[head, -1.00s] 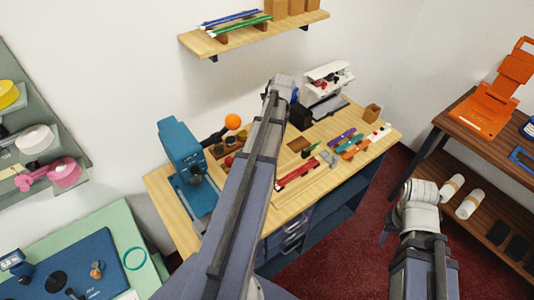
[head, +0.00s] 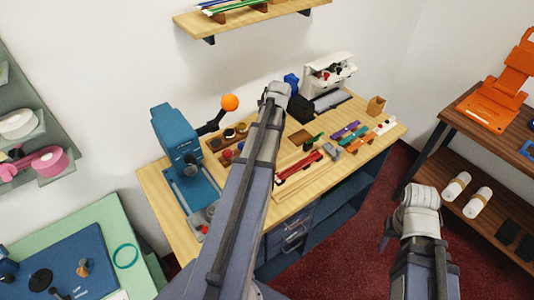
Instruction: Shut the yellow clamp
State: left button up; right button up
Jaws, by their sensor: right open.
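I cannot pick out a yellow clamp. On the wooden counter (head: 165,210) lie several small coloured tools: a long red one (head: 299,166), a purple one (head: 345,130) and an orange one (head: 359,146). They are too small to tell whether any is a clamp. My left arm crosses the middle of the view and hides part of the counter; its gripper does not show. My right gripper (head: 385,242) shows only as a small dark part beside its pale wrist, over the red floor right of the counter. It is open and apart from the counter things.
A teal press (head: 178,138) with an orange ball (head: 229,102) on its lever stands at the counter's left. A white machine (head: 328,73) stands at the back. A dark wooden shelf unit (head: 460,130) holds an orange stand (head: 508,88). Red floor lies open between.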

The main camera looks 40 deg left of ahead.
pick_arm(q)
jog(key=c, duration=1.3)
